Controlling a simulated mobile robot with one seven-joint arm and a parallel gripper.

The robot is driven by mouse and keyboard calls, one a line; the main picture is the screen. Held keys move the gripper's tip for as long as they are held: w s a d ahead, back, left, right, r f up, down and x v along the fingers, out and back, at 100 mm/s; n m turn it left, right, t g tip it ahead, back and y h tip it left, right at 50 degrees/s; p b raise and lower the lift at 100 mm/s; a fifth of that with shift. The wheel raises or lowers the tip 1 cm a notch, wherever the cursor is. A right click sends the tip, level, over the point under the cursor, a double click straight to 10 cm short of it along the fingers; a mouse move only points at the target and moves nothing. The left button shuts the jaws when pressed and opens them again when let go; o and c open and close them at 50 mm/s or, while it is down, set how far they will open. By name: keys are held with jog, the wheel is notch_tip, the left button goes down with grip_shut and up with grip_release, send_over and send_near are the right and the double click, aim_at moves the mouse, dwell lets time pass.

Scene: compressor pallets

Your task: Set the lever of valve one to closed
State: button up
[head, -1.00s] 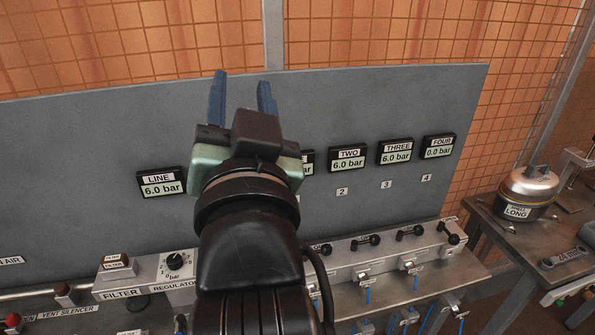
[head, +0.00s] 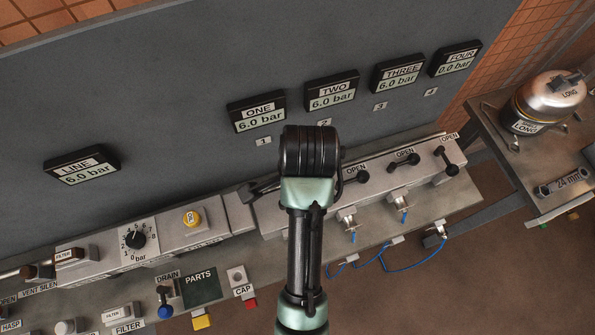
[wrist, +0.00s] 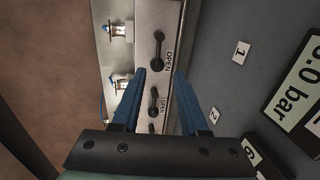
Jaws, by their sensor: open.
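The lever of valve one (wrist: 157,50) is black with a round knob and lies along the grey valve block (wrist: 154,15), beside an OPEN label, in line with plate 1. My gripper (wrist: 160,72) is open and empty in the wrist view. Its blue fingers reach toward the block, and this lever shows just beyond and between the fingertips. I cannot tell the gap in depth. In the head view my arm hides the lever and most of the gripper. Gauge ONE (head: 258,113) reads 6.0 bar.
Levers two (head: 350,177) and three (head: 405,160) lie along the block to the right. Lever four (head: 447,160) stands across it, and gauge FOUR (head: 456,60) reads 0.0 bar. The grey panel (head: 180,90) rises behind. Blue hoses (head: 380,262) hang in front.

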jog(key=f, duration=0.4)
jog(key=w+f, duration=0.1)
jog(key=f, duration=0.3)
jog(key=w+f, duration=0.1)
jog(key=f, duration=0.3)
jog(key=shift+a+f+p, duration=0.2)
jog(key=shift+a+p, duration=0.1)
jog(key=shift+a, duration=0.05)
grip_shut()
dwell(0.9)
